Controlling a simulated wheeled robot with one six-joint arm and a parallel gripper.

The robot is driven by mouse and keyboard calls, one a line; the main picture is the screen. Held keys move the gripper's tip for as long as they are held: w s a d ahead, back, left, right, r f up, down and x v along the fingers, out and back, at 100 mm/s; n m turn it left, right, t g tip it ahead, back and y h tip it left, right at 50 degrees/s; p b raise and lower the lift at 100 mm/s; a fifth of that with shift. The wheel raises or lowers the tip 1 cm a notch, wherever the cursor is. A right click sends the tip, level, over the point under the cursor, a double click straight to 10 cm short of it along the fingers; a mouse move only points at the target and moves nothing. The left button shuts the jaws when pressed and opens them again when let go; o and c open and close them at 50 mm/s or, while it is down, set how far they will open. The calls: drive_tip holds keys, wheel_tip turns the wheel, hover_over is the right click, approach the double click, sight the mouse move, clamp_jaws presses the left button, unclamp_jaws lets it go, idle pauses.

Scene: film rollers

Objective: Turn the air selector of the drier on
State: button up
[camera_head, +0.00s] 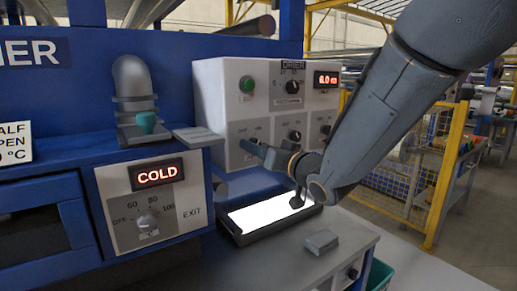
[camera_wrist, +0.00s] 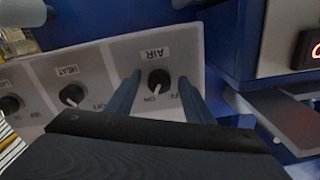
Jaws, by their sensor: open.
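The drier (camera_head: 215,100) is a white cabinet at the centre of the head view, with a lower row of selectors. In the wrist view the AIR selector (camera_wrist: 158,78) is a round black knob on the white panel, with ON and OFF marks near it. I cannot tell for sure which mark its pointer meets. My gripper (camera_head: 268,157) is open at the lower left of the drier's front, and its body hides the AIR selector in the head view. In the wrist view its fingers (camera_wrist: 159,82) stand on both sides of the AIR knob; contact is unclear.
The HEAT selector (camera_wrist: 72,95) sits beside AIR, with another knob (camera_wrist: 10,104) further left. A lit white plate in a dark tray (camera_head: 240,238) lies below my gripper. A blue unit with a COLD display (camera_head: 157,175) stands at left. A grey block (camera_head: 322,242) rests on the counter.

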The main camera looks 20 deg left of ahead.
drive_tip(key=b+v, duration=0.1)
drive_tip(key=v, duration=0.7)
drive_tip(key=shift+b, duration=0.3)
